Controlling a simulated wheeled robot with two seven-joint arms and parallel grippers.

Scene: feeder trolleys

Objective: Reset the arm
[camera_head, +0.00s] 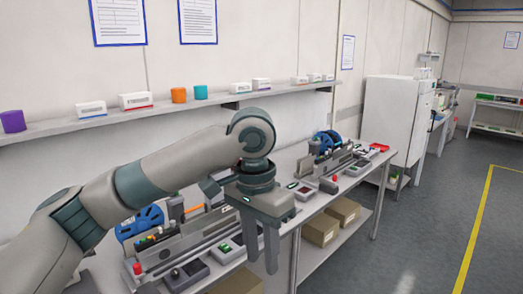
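My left arm reaches in from the lower left, and its gripper (262,251) hangs with the fingers pointing down. The two fingers stand apart with a gap between them and nothing in it. The gripper is in front of the long workbench (290,240), near its front edge, and covers part of the bench. My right arm and gripper do not show.
Feeder devices with blue reels (140,222) stand on the bench. A wall shelf (60,132) above carries small boxes and coloured cylinders. Cardboard boxes (320,230) sit under the bench. A white cabinet (392,120) stands beyond. The floor at right (430,220) is clear.

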